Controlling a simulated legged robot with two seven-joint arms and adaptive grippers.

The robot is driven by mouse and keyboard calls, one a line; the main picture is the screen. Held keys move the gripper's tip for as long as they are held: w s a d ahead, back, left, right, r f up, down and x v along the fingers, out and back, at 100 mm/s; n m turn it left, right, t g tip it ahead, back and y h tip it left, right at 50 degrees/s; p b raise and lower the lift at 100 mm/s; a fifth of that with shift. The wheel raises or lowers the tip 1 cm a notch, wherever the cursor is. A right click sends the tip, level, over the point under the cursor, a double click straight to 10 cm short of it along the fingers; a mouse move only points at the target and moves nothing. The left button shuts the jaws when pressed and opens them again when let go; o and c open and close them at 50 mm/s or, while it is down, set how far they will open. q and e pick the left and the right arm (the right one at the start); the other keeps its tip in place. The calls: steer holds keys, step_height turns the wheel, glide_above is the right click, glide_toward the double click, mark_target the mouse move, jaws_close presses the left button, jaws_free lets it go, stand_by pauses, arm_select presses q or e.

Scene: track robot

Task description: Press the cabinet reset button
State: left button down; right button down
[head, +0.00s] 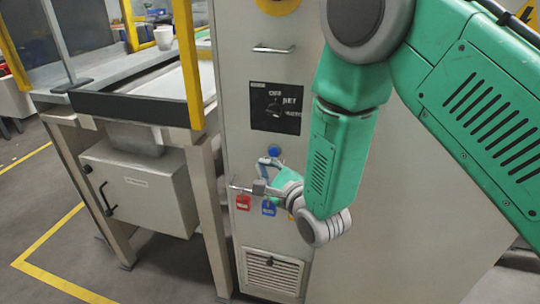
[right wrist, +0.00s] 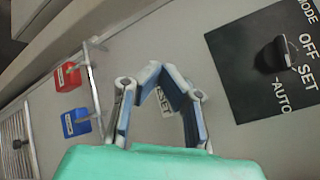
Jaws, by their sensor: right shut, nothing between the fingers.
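The grey cabinet (head: 228,60) stands in the middle of the head view. A round blue button (head: 274,150) is on its front, below the black mode switch panel (head: 276,108). My right gripper (head: 268,163) is just below the button, close to the cabinet front. I cannot tell whether it touches. In the right wrist view its fingertips (right wrist: 151,70) come together, with nothing between them. A label (right wrist: 162,106) reading partly "SET" shows through the gap behind the fingers. The button cannot be made out in that view. My left gripper is out of view.
A bar with a red padlock (head: 243,202) and a blue padlock (head: 268,208) hangs beside my right gripper. A drawer handle (head: 273,48) is above the panel, and a vent (head: 273,272) is below. A workbench with a yellow post (head: 187,65) stands left.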

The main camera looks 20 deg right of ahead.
mark_target(274, 152)
steer(key=shift+w+d, duration=0.75)
steer(key=shift+w, duration=0.1)
steer(key=shift+d+f, duration=0.1)
steer(key=shift+d, duration=0.3)
steer(key=shift+a, duration=0.25)
steer(key=shift+w+d, duration=0.3)
steer(key=shift+d, duration=0.15)
